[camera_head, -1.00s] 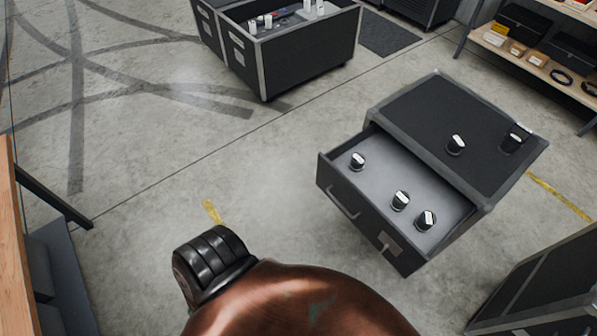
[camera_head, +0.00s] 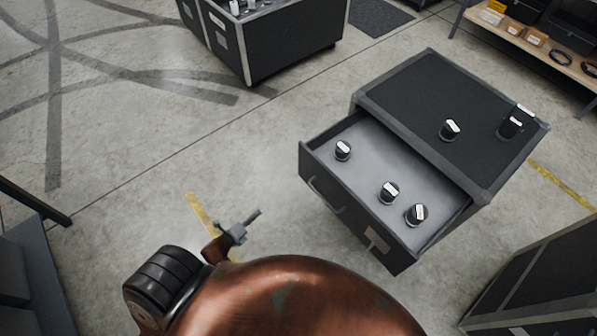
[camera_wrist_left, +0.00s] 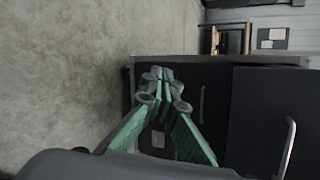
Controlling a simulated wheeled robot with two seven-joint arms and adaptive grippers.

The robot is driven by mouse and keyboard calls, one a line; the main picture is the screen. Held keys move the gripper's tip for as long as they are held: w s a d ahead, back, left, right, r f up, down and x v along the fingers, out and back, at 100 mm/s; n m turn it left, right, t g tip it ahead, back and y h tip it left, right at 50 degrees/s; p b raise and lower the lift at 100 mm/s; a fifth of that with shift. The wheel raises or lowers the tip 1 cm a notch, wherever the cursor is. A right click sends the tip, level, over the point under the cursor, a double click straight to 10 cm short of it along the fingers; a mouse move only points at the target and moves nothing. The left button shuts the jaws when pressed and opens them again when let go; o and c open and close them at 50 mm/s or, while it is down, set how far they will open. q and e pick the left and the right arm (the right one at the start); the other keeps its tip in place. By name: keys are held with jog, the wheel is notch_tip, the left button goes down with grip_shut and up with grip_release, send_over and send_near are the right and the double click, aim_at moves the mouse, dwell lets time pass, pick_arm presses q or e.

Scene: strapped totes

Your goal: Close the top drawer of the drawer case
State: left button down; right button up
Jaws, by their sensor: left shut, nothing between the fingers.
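The drawer case (camera_head: 440,105) is dark with a grey-edged top and stands right of centre in the head view. Its top drawer (camera_head: 345,205) is pulled out, showing a light grey inside and a bar handle on its front. Several black knobs with white tops show: three in the drawer and others on the case top. My left gripper (camera_head: 254,215) is shut and empty, left of the drawer front and apart from it in the picture. In the left wrist view its green fingers (camera_wrist_left: 166,82) are together before dark fronts with bar handles (camera_wrist_left: 288,148). My right gripper is out of view.
Another dark case (camera_head: 285,45) stands at the back. A shelf (camera_head: 530,40) with boxes is at the top right. A dark cabinet (camera_head: 540,285) stands at the lower right. Bare floor lies left of the drawer case.

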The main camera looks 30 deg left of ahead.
aim_at(303, 164)
pick_arm(q)
jog(key=w+d+r+m+t+h+b, duration=0.2)
jog(key=w+r+m+h, duration=0.1)
jog(key=r+m, duration=0.6)
jog(key=w+d+r+m+t+h+b, duration=0.1)
jog(key=w+d+r+m+t+h, duration=0.15)
jog(key=r+m, duration=0.7)
jog(key=shift+n+g, duration=0.25)
jog(key=shift+n, duration=0.6)
jog(key=x, duration=0.4)
jog(key=r+x, duration=0.1)
jog(key=x, duration=0.8)
jog(key=shift+w+d+r, duration=0.2)
jog(key=shift+d+r, duration=0.05)
jog(key=shift+d, duration=0.05)
jog(key=shift+w, duration=0.1)
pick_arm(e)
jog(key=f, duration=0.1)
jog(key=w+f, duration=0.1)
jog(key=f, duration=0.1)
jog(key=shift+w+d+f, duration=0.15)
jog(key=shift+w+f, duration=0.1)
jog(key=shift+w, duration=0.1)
pick_arm(q)
jog(key=shift+w, duration=0.1)
